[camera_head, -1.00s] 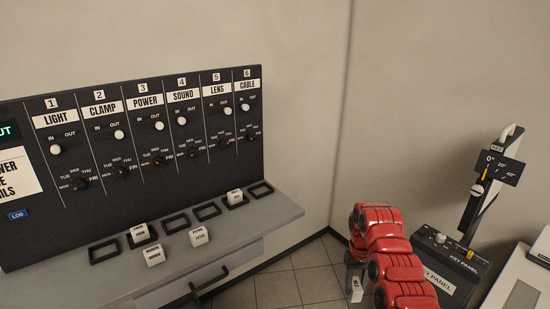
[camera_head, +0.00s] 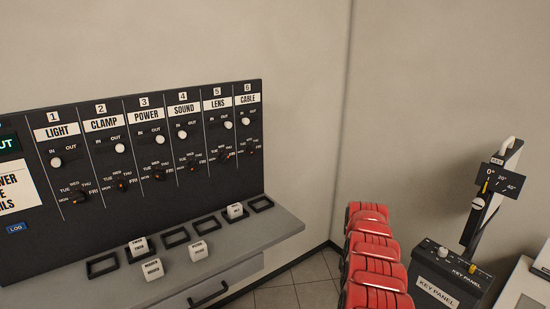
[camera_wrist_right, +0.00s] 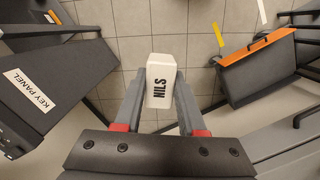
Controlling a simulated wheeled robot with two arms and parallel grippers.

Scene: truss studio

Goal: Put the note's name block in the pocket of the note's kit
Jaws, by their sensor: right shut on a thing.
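In the right wrist view my right gripper (camera_wrist_right: 160,106) is shut on a white name block (camera_wrist_right: 161,75) marked NILS, held above the floor. In the head view only my red right arm (camera_head: 375,260) shows; its gripper and block are out of sight. The note (camera_head: 17,187) is cut off at the left edge; only word ends such as "WER" and "ILS" show. The kit panel (camera_head: 150,215) has columns LIGHT, CLAMP, POWER, SOUND, LENS and CABLE. Black-framed pockets line the shelf, including the POWER-side pocket (camera_head: 176,228). My left gripper is not in view.
White blocks sit at the second pocket (camera_head: 138,245) and fifth pocket (camera_head: 235,210). Two loose blocks, one left (camera_head: 152,269) and one right (camera_head: 198,250), stand on the shelf front (camera_head: 250,240). A key panel (camera_head: 447,275) and lever stand (camera_head: 488,205) are at right.

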